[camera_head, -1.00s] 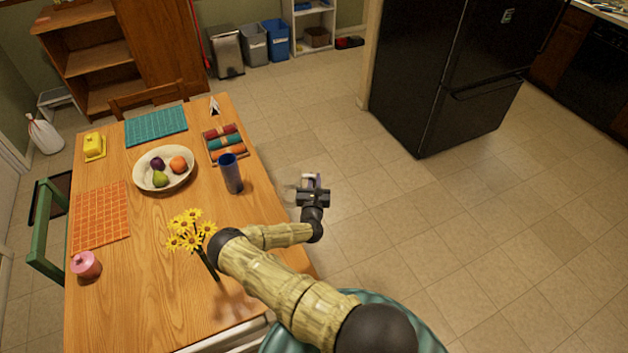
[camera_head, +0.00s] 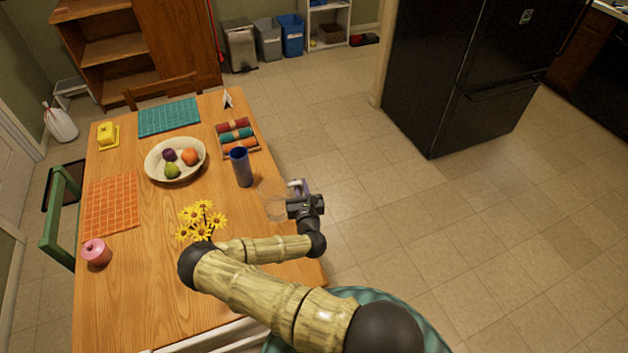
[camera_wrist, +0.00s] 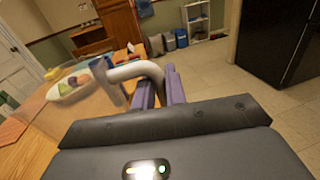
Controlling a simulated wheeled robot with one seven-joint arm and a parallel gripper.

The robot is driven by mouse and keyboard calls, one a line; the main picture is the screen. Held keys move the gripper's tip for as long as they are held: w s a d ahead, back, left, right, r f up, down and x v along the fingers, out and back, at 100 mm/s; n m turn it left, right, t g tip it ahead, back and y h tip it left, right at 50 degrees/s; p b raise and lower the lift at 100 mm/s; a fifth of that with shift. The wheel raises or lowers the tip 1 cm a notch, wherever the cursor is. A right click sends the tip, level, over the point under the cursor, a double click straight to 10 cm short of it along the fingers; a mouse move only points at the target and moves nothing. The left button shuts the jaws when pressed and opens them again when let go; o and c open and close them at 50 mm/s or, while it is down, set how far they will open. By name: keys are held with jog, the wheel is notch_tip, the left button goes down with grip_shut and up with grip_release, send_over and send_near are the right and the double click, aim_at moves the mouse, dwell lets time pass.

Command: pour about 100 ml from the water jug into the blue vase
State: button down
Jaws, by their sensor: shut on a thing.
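The blue vase (camera_head: 241,168) stands upright on the wooden table, near its right edge. It also shows in the wrist view (camera_wrist: 102,72), partly behind the jug's handle. The water jug (camera_head: 270,199) is clear and hard to make out; it is held over the table's right edge, just right of and nearer than the vase, apart from it. My gripper (camera_head: 298,188) is shut on the jug's pale handle (camera_wrist: 135,71), with the purple fingers (camera_wrist: 160,88) around it. The water level and the jug's exact tilt cannot be told.
A fruit bowl (camera_head: 150,173), a tray of colored rolls (camera_head: 254,153) and yellow flowers (camera_head: 200,220) stand near the vase. An orange mat (camera_head: 112,205), a pink pot (camera_head: 96,252) and a yellow butter dish (camera_head: 107,133) are farther left. Open floor lies right of the table.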

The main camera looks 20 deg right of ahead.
aim_at(283, 197)
jog(key=s+a+r+y, duration=0.1)
jog(key=a, duration=0.1)
jog(key=s+a+r+n+y, duration=0.1)
jog(key=s+a, duration=0.1)
jog(key=a, duration=0.1)
jog(key=s+a+r+n+y, duration=0.1)
jog(key=s+a, duration=0.1)
jog(key=shift+s+a+r+y, duration=0.15)
jog(key=shift+y, duration=0.25)
